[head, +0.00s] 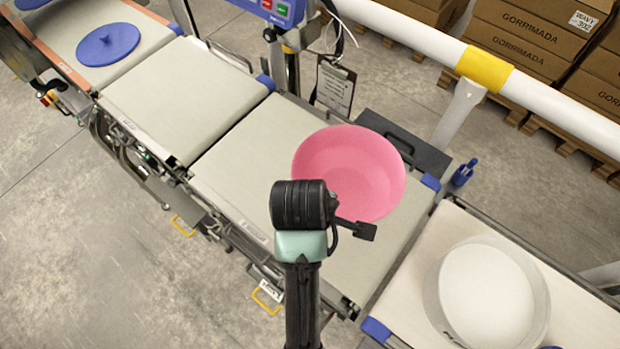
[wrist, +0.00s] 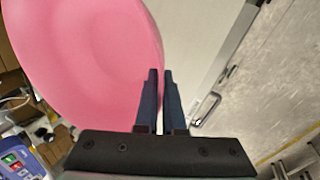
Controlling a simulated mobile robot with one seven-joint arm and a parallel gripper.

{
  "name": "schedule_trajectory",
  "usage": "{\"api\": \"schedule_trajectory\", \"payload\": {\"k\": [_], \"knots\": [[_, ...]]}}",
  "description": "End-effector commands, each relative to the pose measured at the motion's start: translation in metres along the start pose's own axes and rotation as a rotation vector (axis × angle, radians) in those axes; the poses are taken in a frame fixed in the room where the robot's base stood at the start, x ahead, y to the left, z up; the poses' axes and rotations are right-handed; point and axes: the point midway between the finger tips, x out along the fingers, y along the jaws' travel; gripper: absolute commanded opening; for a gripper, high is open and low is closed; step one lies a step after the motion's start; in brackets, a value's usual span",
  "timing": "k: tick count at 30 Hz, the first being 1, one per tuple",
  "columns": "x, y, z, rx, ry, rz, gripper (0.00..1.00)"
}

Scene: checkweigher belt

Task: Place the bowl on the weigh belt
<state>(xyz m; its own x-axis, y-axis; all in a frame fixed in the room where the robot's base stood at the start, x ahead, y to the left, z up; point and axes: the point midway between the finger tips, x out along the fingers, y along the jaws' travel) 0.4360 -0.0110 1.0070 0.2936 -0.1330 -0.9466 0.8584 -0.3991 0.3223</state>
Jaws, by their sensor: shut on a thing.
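The pink bowl (head: 350,170) is over the belt section (head: 255,150) right of the middle one in the head view. It looks upright, and I cannot tell whether its base touches the belt. In the wrist view the bowl (wrist: 85,50) fills the upper left. My gripper (wrist: 160,75) is shut on the bowl's near rim, with the two blue-grey fingers close together there. In the head view my wrist hides the fingertips. A bare belt section (head: 185,95) lies to the left; no label shows which section is the weigh belt.
A white round container (head: 487,295) stands on the right belt. A blue display box (head: 275,8) on a post and a white rail (head: 430,45) stand behind the line. Stacked cartons (head: 530,35) are beyond.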

Motion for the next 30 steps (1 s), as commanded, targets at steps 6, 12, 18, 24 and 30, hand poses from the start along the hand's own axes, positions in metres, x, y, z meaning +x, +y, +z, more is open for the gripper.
{"api": "schedule_trajectory", "payload": {"k": [6, 12, 18, 24, 30], "knots": [[-0.005, 0.013, 0.003, -0.376, 0.132, 0.014, 0.0], [-0.011, 0.02, 0.004, -0.631, 0.221, 0.018, 0.0], [-0.007, 0.019, 0.005, -0.733, 0.257, 0.014, 0.0], [0.027, 0.006, 0.006, -0.74, 0.259, 0.011, 0.0], [0.048, 0.0, 0.005, -0.74, 0.258, 0.015, 0.0]]}}
